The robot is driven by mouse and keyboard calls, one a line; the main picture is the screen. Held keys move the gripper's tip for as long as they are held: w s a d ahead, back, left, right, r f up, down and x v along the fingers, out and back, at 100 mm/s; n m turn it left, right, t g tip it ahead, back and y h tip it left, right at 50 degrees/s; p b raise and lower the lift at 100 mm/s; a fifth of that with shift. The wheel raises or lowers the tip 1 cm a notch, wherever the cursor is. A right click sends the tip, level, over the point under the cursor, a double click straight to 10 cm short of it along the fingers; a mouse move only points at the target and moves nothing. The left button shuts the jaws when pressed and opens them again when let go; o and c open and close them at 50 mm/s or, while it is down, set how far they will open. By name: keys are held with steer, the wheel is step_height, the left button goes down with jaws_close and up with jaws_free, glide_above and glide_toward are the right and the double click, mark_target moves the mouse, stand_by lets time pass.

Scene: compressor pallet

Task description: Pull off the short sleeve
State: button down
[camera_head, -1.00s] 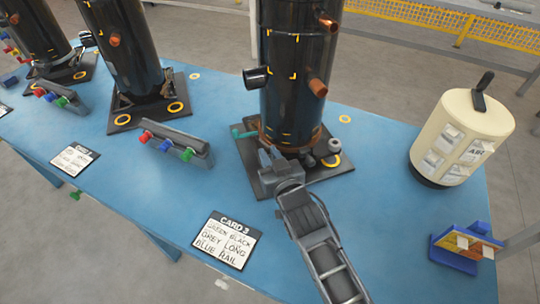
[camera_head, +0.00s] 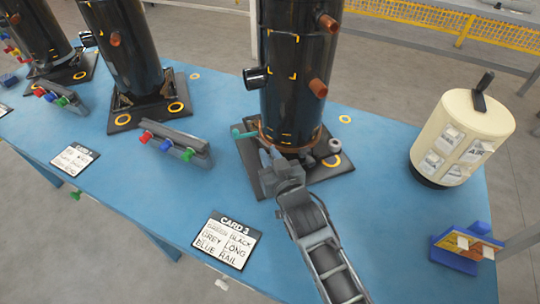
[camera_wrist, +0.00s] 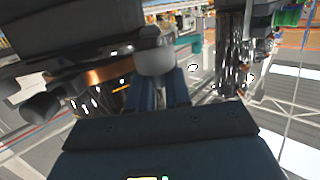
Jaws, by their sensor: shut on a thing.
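A tall black compressor (camera_head: 292,90) stands on a dark base plate (camera_head: 333,172) on the blue table. My gripper (camera_head: 268,160) is low at the front of the compressor, by its foot. In the wrist view my gripper (camera_wrist: 162,92) is shut on a short grey cylinder, which I take for the short sleeve (camera_wrist: 154,55). The sleeve stands beside the dark foot and copper band (camera_wrist: 98,76). I cannot tell whether it still touches the part under it. In the head view my gripper hides the sleeve.
A grey rail with red, blue and green pieces (camera_head: 176,141) lies left. Card 3 (camera_head: 226,240) lies in front. A cream canister (camera_head: 462,137) and a blue-yellow stand (camera_head: 467,248) are at the right. A teal piece (camera_head: 243,133) juts left of the compressor's foot.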

steer(key=shift+r, duration=0.1)
stand_by(0.3)
steer(key=shift+r+p, duration=2.7)
steer(key=shift+r, duration=0.25)
